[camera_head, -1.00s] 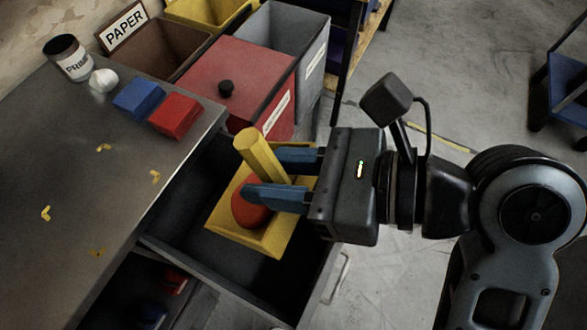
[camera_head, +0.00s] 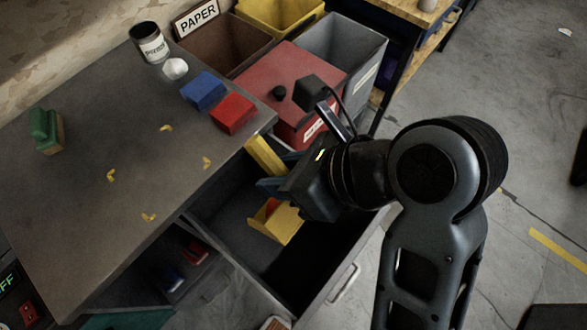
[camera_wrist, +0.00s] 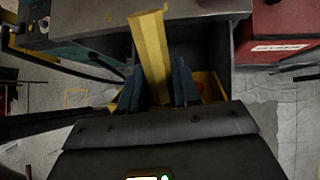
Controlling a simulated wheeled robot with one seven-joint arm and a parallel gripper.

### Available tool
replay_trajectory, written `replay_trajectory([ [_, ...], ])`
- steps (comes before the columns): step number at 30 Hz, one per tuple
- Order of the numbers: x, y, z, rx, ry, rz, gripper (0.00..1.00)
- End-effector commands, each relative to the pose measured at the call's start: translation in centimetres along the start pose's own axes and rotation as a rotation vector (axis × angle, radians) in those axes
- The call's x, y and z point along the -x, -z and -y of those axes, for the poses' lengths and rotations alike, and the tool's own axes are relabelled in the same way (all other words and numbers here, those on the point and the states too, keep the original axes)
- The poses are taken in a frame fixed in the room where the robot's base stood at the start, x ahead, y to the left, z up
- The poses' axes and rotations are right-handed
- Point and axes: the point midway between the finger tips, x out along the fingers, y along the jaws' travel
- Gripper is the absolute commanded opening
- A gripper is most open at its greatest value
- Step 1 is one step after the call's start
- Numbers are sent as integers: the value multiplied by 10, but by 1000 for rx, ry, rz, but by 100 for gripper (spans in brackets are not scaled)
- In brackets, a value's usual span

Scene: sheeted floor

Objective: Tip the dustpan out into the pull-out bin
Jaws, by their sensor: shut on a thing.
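The dustpan is yellow, with a thick handle (camera_head: 265,155) and a shallow pan (camera_head: 279,226). My gripper (camera_head: 268,186) is shut on the handle, which also shows between the blue fingers in the wrist view (camera_wrist: 150,55). The pan hangs beyond the fingers, over or inside the dark pull-out bin (camera_head: 218,218) under the bench; I cannot tell whether it touches the bin. The pan looks tilted, with one outer wall facing the head camera. A small part of a red round thing (camera_head: 271,206) shows in the pan; the rest is hidden.
The grey bench top (camera_head: 90,215) beside the bin holds a blue block (camera_head: 203,91), a red block (camera_head: 233,113), a white lump, a can, a green-topped block and several yellow bits. A red lidded bin (camera_head: 300,75) and the brown PAPER bin (camera_head: 222,47) stand behind.

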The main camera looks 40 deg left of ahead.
Motion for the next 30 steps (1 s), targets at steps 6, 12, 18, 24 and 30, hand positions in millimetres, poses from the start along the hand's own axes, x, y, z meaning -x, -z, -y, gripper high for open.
replay_trajectory([
  [6, -13, -10, 2, -19, -1, -137, 0],
  [12, -21, -15, 4, -37, 0, -222, 0],
  [18, -25, -18, 5, -44, 0, -268, 0],
  [24, -27, -18, 5, -47, 0, -288, 0],
  [30, -27, -18, 4, -47, 0, -288, 0],
])
